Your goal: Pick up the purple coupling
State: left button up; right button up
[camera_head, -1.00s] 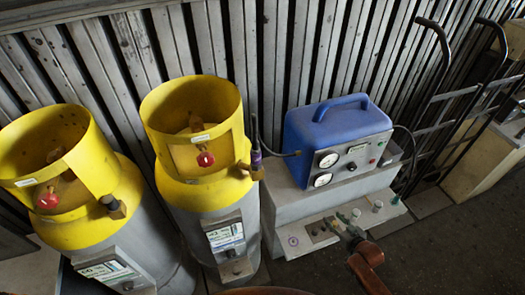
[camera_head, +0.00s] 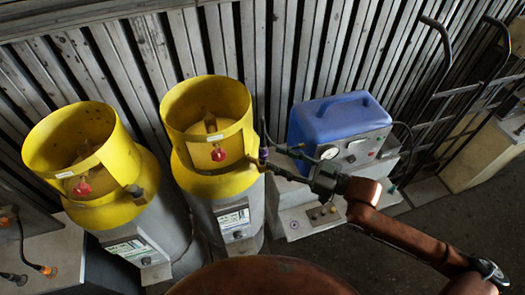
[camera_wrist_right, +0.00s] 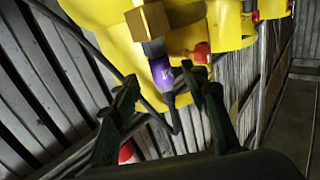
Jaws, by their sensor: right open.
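The purple coupling (camera_wrist_right: 163,75) joins a brass fitting (camera_wrist_right: 148,25) on the yellow-topped cylinder to a black hose. In the head view the coupling (camera_head: 264,154) is small, at the right side of the middle cylinder's yellow collar (camera_head: 205,105). My right gripper (camera_head: 278,154) has reached in from the right and is open, with its fingers pointing at the coupling. In the right wrist view the gripper (camera_wrist_right: 160,84) has a dark finger on each side, and the coupling shows between the fingertips. No grip on it shows. My left gripper is not in view.
A second yellow-topped cylinder (camera_head: 85,140) stands to the left. A blue instrument case (camera_head: 335,125) sits on a grey box behind my right arm. A corrugated metal wall (camera_head: 270,50) runs behind. Hand trucks (camera_head: 450,110) lean at the right. Open floor lies front right.

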aim_at(263, 153)
jog(key=p+x, duration=0.2)
jog(key=x, duration=0.3)
jog(key=shift+s+r, duration=0.1)
jog(key=shift+w+a, duration=0.2)
jog(key=shift+a, duration=0.2)
jog(key=shift+c, duration=0.3)
grip_shut()
